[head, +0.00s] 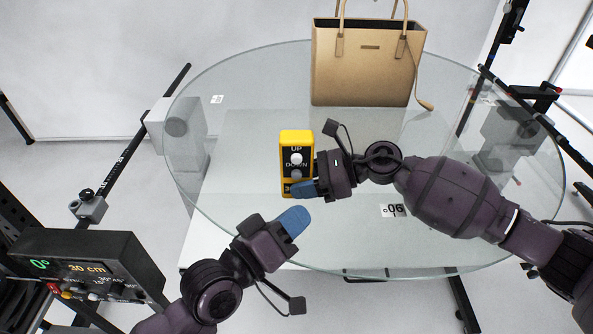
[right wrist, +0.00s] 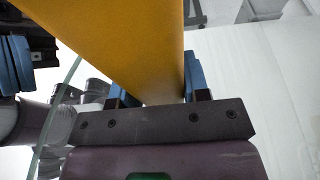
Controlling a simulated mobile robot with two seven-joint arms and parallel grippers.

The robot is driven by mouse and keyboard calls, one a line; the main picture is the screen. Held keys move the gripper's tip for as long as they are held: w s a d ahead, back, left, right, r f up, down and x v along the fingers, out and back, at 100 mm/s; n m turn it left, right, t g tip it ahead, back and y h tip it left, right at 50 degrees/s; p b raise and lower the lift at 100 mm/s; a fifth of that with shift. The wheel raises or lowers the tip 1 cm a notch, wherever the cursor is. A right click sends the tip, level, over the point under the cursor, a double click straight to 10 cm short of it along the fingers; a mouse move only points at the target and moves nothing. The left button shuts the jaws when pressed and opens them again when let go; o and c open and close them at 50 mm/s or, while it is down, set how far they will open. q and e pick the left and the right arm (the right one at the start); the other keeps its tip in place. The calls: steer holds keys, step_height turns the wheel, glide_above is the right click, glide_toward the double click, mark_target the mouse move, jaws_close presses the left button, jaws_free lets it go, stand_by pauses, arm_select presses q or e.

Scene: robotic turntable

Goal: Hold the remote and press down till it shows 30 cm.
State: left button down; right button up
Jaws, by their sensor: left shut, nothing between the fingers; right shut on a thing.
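The yellow remote (head: 285,145) is upright above the glass turntable, with a white UP button and a grey DOWN button on its dark face. My right gripper (head: 304,190) is shut on its lower part; in the right wrist view the remote (right wrist: 130,40) stands between the blue fingers. My left gripper (head: 294,221) is shut and empty, just below the remote and apart from it. The control box (head: 85,265) at lower left has a display reading 0° in green and 30 cm in yellow.
A tan handbag (head: 365,65) stands at the back of the round glass turntable (head: 240,85). Black stands and rails (head: 130,140) are at the left and right. The glass between the bag and the remote is clear.

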steer(key=o, duration=0.8)
